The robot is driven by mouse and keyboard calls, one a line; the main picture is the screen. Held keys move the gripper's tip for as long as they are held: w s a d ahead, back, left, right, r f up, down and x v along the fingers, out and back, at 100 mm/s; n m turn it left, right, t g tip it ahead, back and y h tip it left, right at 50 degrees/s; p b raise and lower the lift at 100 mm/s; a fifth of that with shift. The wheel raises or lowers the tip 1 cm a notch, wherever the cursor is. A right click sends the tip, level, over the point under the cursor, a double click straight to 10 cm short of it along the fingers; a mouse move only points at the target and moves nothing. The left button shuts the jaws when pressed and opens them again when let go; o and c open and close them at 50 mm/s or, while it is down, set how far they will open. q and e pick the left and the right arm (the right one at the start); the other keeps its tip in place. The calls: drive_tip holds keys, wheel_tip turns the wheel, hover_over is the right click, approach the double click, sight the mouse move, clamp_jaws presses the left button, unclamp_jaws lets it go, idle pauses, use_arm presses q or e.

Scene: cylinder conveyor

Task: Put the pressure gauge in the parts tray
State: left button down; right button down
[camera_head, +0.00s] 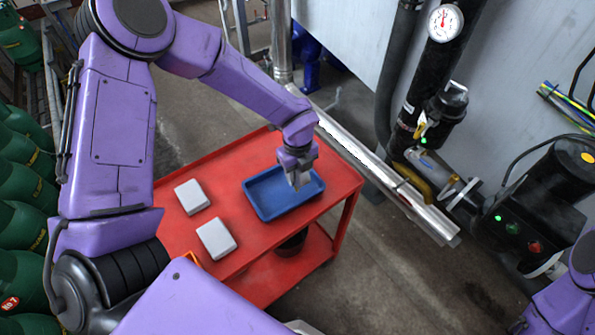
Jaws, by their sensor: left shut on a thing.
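The blue parts tray (262,211) lies on the red cart's top, near its right end. My left gripper (299,181) points down over the right half of the tray. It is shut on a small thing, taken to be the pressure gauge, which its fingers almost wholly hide. I cannot tell whether that thing touches the tray floor. Another gauge, with a white dial, is fixed on the black pipe at upper right. Only a part of my right arm shows at the lower right corner; its gripper is out of view.
Two pale grey boxes, one farther back (191,196) and one nearer (216,238), stand on the red cart (180,233) left of the tray. A silver pipe (375,170) runs behind the cart toward black pipework with a dial gauge (445,22). Green cylinders (22,190) stand at far left.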

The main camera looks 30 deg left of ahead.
use_arm(q)
drive_tip(key=shift+f, duration=0.5)
drive_tip(key=shift+f+b, duration=0.15)
drive_tip(key=shift+b, duration=0.15)
drive_tip(key=c, duration=0.7)
unclamp_jaws()
wheel_tip(320, 180, up, 12)
drive_tip(key=shift+r+b, duration=0.25)
drive_tip(key=shift+b, duration=0.1)
